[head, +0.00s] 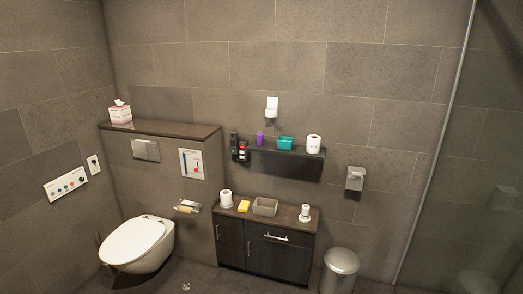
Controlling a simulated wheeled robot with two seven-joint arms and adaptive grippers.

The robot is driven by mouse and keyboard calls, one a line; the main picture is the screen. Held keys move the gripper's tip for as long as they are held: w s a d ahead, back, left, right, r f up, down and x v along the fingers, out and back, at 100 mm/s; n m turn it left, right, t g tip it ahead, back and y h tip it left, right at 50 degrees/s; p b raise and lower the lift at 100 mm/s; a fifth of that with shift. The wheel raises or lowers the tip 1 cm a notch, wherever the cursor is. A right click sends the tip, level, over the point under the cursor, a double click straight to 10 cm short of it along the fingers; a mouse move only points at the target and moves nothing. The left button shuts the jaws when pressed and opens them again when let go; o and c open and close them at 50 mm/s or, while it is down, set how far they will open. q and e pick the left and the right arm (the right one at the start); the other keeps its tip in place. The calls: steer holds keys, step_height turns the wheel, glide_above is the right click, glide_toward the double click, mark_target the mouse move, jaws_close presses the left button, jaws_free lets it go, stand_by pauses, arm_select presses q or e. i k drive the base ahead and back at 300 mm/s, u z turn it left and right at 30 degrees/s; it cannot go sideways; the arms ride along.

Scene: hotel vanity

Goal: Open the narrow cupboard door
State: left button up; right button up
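The dark low cupboard (281,256) stands against the back wall under a brown top. Its narrow door (231,243) is at the left end and looks shut, flush with the front. A short upright metal handle (217,232) sits near this door's left edge. To its right is a wider section with a horizontal bar handle (276,237) and an upright handle (248,248). Neither of my grippers is in view.
On the cupboard top are a paper roll (226,199), a yellow sponge (244,206), a grey bin (265,207) and a roll stand (305,214). A toilet (137,243) stands left, a metal trash can (339,270) right. A small pale thing (186,287) shows at the bottom edge.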

mark_target(229, 231)
steer(key=i, duration=1.05)
steer(key=u, duration=1.5)
steer(key=i, duration=1.7)
steer(key=z, duration=0.3)
